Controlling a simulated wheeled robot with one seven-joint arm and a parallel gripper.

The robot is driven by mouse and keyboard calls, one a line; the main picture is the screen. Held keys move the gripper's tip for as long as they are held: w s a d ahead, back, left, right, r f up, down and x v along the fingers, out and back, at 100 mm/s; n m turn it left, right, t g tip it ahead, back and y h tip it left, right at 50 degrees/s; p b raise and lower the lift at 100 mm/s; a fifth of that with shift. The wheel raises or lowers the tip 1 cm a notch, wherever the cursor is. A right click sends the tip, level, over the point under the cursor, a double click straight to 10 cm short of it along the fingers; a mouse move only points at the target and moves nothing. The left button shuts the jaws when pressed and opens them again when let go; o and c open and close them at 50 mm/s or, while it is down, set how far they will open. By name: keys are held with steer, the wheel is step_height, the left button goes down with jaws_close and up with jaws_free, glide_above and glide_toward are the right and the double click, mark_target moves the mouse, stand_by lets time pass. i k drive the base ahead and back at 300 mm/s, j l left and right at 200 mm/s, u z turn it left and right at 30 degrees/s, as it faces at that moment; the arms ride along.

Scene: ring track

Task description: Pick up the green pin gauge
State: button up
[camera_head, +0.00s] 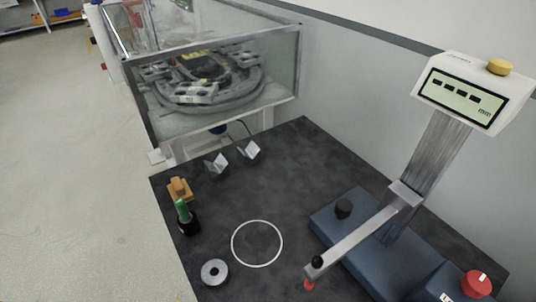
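The green pin gauge (183,211) stands near the left edge of the dark table (240,190), leaning slightly in the picture. Its green upper part rises from a black round part (189,226) at the bottom; I cannot tell whether that is its own base or a holder. An orange-brown block (179,188) stands just behind it, close to its top in the picture. My gripper is not in view, and nothing is seen touching the gauge.
A grey metal ring (214,272) lies in front of the gauge, and a white circle (257,244) is marked to its right. Two V-shaped metal blocks (249,150) stand behind. A measuring stand with a blue base (375,249) fills the right. A glass-walled case (215,85) stands beyond the table.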

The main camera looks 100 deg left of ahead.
mark_target(185, 217)
steer(key=u, duration=2.35)
steer(key=j+z, duration=0.15)
steer(key=j, duration=0.3)
steer(key=k+j+z, duration=0.15)
steer(key=j, duration=0.3)
steer(key=j+z, duration=0.15)
steer(key=j, duration=0.3)
steer(key=k+j+z, duration=0.15)
steer(key=j, duration=0.25)
steer(key=k+j+z, duration=0.15)
steer(key=j, duration=0.3)
steer(key=k+j+z, duration=0.15)
steer(key=j, duration=0.25)
